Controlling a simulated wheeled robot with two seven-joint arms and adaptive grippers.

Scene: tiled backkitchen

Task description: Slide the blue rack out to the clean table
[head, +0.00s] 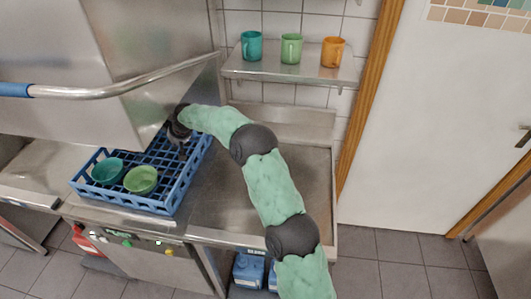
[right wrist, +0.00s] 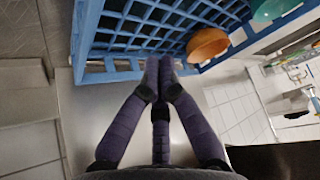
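The blue rack (head: 160,202) sits under the steel hood of the dishwashing machine, its near right part out in front. It holds a teal bowl (head: 108,171) and a green bowl (head: 141,180). In the right wrist view the rack (right wrist: 105,65) fills the top, with an orange bowl (right wrist: 207,45) and a teal one (right wrist: 272,10). My right gripper (head: 180,142) is at the rack's far right side. Its fingertips (right wrist: 162,72) come together at the rack's edge; whether they pinch it I cannot tell. The steel table (head: 222,205) adjoins on the right. My left gripper is out of view.
The raised hood (head: 140,45) and its bar handle (head: 120,88) are above the rack. A wall shelf (head: 290,72) holds a teal, a green and an orange mug. The table right of the rack looks bare. Blue canisters (head: 248,270) stand below it.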

